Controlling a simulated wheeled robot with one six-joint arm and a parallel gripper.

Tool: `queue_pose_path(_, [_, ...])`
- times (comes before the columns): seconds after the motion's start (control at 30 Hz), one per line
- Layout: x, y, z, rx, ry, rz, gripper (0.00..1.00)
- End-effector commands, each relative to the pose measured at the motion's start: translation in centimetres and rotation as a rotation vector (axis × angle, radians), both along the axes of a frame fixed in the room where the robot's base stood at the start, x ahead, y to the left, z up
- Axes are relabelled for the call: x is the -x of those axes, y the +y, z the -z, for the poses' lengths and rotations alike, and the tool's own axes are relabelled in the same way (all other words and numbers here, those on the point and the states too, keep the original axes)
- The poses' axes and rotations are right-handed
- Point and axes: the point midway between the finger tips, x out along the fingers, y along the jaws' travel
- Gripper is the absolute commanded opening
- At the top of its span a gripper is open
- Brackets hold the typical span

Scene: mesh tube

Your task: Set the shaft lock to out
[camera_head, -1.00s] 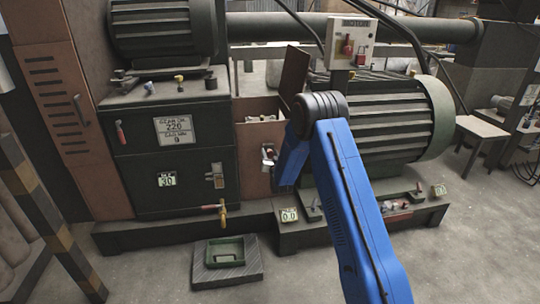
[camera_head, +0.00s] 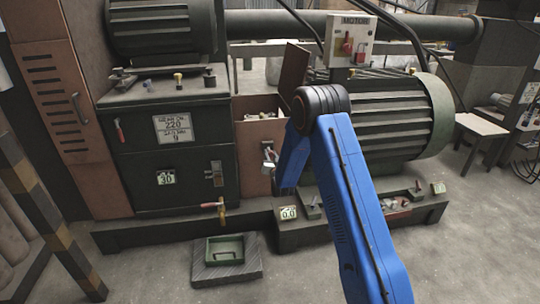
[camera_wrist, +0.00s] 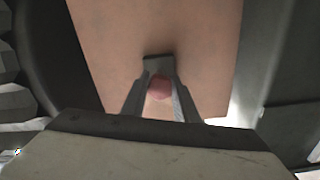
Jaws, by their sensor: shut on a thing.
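In the wrist view my gripper (camera_wrist: 160,77) is shut on a small rounded red knob (camera_wrist: 160,88). A dark square block (camera_wrist: 158,64) shows just beyond the knob, between the fingertips. Both stand in front of a flat reddish-brown panel (camera_wrist: 200,40). No label shows there, so I cannot tell the shaft lock's marked position.
A dark green gear cabinet (camera_head: 168,165) stands left of the arm. The ribbed motor (camera_head: 395,115) is on the right, with a switch box (camera_head: 350,40) above. The floor at lower right is clear.

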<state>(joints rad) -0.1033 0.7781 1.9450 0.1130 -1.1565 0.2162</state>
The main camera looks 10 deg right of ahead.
Motion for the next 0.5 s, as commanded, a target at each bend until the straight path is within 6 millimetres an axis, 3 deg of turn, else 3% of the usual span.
queue_pose_path(0.07, [0.18,0.00,0.21,0.000,0.004,0.000,0.00])
queue_pose_path(0.1, [0.18,0.00,0.21,0.000,0.004,0.000,0.34])
queue_pose_path(0.17, [0.17,0.01,0.19,0.000,0.004,0.000,0.46])
queue_pose_path(0.5, [0.30,0.00,0.12,0.000,0.002,-0.001,0.46])
